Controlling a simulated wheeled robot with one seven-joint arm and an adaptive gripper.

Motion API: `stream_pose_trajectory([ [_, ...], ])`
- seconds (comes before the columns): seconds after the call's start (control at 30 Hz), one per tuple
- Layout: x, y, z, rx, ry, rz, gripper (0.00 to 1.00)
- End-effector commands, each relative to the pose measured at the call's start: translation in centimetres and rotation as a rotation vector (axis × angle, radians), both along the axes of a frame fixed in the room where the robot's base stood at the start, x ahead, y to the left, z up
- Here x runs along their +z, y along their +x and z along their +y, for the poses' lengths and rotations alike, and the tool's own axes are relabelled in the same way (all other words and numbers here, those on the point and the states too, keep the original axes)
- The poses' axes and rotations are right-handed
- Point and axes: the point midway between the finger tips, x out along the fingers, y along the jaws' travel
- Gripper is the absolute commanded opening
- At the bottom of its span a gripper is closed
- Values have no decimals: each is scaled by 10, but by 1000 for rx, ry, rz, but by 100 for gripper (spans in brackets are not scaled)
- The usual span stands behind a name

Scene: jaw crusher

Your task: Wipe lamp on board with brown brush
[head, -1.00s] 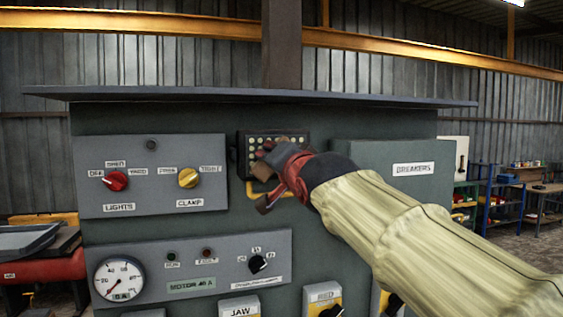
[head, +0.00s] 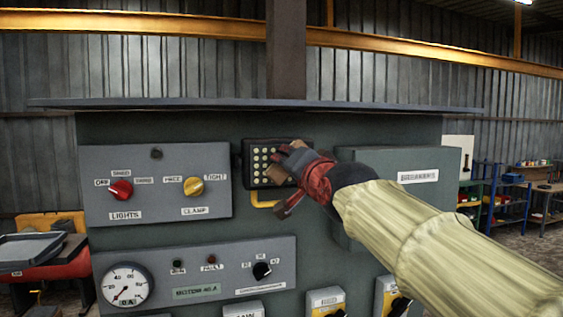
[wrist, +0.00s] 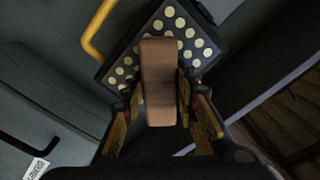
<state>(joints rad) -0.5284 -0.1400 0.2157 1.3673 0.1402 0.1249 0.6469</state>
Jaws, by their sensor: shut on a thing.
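The lamp (head: 262,164) is a dark box with rows of pale round spots, mounted on the upper middle of the green board. It also shows in the wrist view (wrist: 191,42). My gripper (head: 298,172) is in front of the lamp's right side and covers part of it. It is shut on the brown brush (wrist: 158,82), whose brown block shows between the fingers in the wrist view. The brush overlaps the lamp face in that view; I cannot tell whether it touches. The brush's bristles are hidden.
A yellow handle (head: 262,202) sits below the lamp. A panel with red and yellow knobs (head: 155,183) is to the left, and a breakers box (head: 420,165) juts out to the right. A roof plate (head: 255,104) overhangs the board.

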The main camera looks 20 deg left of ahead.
Motion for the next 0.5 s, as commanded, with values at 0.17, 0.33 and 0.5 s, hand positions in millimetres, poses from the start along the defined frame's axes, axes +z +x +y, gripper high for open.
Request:
stream_pose_trajectory([
  [0.17, -9, 6, -8, 1, -1, 4, 9],
  [0.33, -5, 7, -11, 4, -1, 2, 9],
  [0.5, -6, 10, -15, 3, -1, 1, 9],
])
